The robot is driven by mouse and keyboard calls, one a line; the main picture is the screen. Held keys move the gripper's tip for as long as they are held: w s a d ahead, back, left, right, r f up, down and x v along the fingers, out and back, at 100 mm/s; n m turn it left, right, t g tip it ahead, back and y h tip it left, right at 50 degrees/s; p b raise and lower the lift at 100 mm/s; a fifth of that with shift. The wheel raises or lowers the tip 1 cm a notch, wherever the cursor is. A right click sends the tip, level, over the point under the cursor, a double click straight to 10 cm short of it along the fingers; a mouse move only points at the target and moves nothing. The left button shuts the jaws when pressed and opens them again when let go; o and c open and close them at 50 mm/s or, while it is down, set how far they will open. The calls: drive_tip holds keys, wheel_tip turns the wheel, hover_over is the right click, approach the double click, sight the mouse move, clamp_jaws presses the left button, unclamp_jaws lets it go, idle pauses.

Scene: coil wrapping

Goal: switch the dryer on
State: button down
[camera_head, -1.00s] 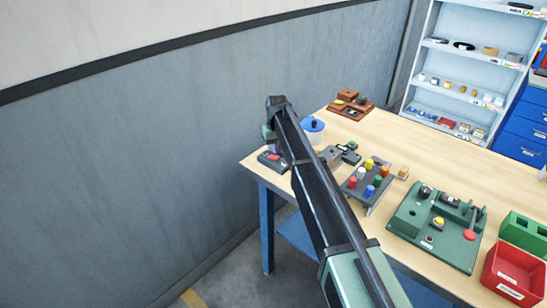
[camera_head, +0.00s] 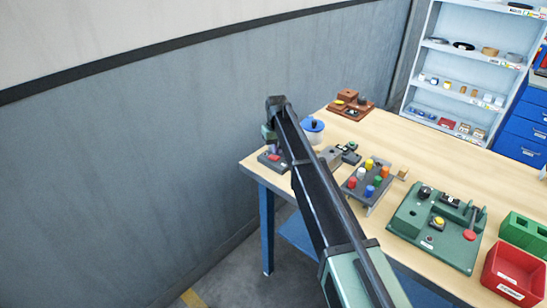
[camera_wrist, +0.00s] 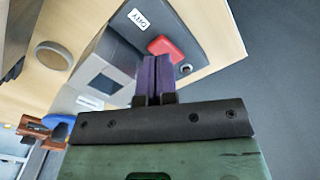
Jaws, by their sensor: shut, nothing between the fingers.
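The dryer (camera_head: 266,163) is a dark grey unit at the left corner of the table. In the wrist view it carries a label reading DRY (camera_wrist: 138,19), a red switch (camera_wrist: 168,47) and a grey box-shaped part (camera_wrist: 103,75). My gripper (camera_wrist: 157,58) has purple fingers, shut together and empty. Their tips are right at the edge of the red switch and overlap it in the wrist view. I cannot tell whether they touch it. In the head view my gripper (camera_head: 273,147) is just above the dryer, partly hidden by my arm.
A blue-lidded pot (camera_head: 312,127) stands behind my arm. To the right are a rack of coloured pegs (camera_head: 366,180) and a green fixture (camera_head: 435,228). A red bin (camera_head: 513,272) is at the far right. A grey wall (camera_head: 130,170) is close on the left.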

sight(277, 157)
drive_tip(key=shift+f+b, duration=1.3)
idle(0.8)
wheel_tip(277, 157, up, 7)
drive_tip(key=p, duration=0.7)
drive_tip(key=shift+r, duration=0.15)
drive_tip(key=s+d+m, duration=0.1)
drive_tip(key=s+d, duration=0.7)
drive_tip(key=s, duration=0.4)
drive_tip(key=s+d+m, duration=0.2)
drive_tip(key=s+d, duration=0.6)
drive_tip(key=s, duration=0.5)
drive_tip(key=s+d+m, duration=0.1)
drive_tip(key=s+d, duration=0.7)
drive_tip(key=s, duration=0.4)
drive_tip(key=shift+s+m, duration=0.3)
drive_tip(key=shift+m, duration=0.1)
drive_tip(key=c, duration=1.8)
unclamp_jaws()
